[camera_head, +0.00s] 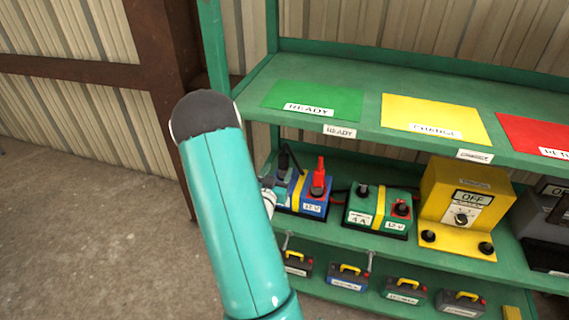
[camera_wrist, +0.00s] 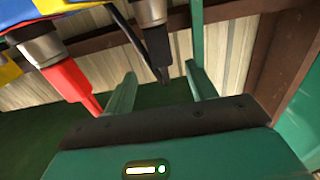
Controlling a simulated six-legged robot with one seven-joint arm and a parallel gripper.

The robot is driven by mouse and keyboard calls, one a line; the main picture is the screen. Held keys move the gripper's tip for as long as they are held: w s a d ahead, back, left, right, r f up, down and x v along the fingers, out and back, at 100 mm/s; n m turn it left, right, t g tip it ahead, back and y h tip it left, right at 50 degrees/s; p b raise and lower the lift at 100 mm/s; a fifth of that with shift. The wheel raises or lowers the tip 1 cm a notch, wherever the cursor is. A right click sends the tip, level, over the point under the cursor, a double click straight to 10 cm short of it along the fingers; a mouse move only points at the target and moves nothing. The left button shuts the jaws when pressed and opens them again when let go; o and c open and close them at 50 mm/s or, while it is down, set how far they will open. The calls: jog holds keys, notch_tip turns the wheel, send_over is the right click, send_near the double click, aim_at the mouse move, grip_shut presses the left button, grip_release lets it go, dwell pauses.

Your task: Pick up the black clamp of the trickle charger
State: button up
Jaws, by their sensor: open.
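The black clamp (camera_wrist: 157,47) shows in the wrist view on a metal battery post, its narrow end between my gripper's fingers. My gripper (camera_wrist: 160,72) is open, one green finger on each side of the clamp; I cannot tell if either touches it. In the head view the black clamp (camera_head: 284,163) stands at the left of a blue and yellow battery (camera_head: 315,209). My gripper (camera_head: 268,193) is there too, mostly hidden behind my arm. A red clamp (camera_head: 319,177) sits on the same battery; it also shows in the wrist view (camera_wrist: 72,80).
Right of the battery stand a green and yellow box (camera_head: 364,217) and a yellow box marked OFF (camera_head: 452,191). A green shelf with coloured mats (camera_head: 330,101) hangs close above. Several small cases with yellow handles (camera_head: 347,276) fill the shelf below. A green post (camera_head: 213,45) stands left.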

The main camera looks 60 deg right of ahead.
aim_at(285, 154)
jog(key=d, duration=0.3)
jog(key=shift+w+d, duration=0.1)
jog(key=shift+w, duration=0.15)
jog(key=shift+w+d+r, duration=0.1)
jog(key=shift+w+d, duration=0.1)
jog(key=shift+d, duration=0.8)
jog(key=shift+w+d+r, duration=0.1)
jog(key=shift+w+d, duration=0.1)
jog(key=shift+d, duration=0.85)
jog(key=shift+w+d, duration=0.2)
jog(key=shift+d, duration=0.8)
grip_shut()
